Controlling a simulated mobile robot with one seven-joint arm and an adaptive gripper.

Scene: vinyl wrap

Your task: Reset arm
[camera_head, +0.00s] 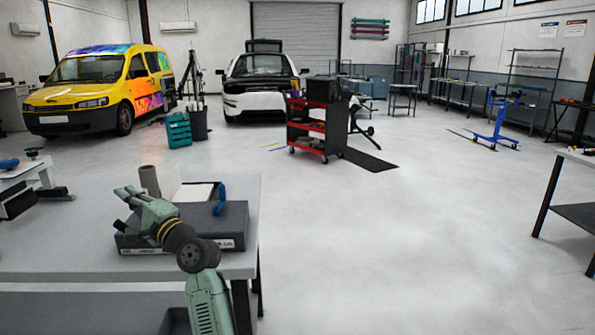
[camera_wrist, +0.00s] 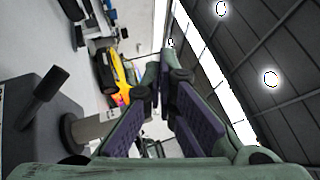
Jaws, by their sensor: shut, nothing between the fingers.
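My green arm (camera_head: 208,300) rises at the lower middle of the head view and bends left over the grey workbench (camera_head: 60,250). The wrist view is tilted and takes in the ceiling and the yellow van (camera_wrist: 122,75).
A grey-brown roll (camera_head: 149,180) and a blue tool (camera_head: 221,192) are by the box. Another bench device (camera_head: 30,185) stands at the left. A red-and-black cart (camera_head: 318,130) stands on the floor beyond. The floor right of the bench is clear.

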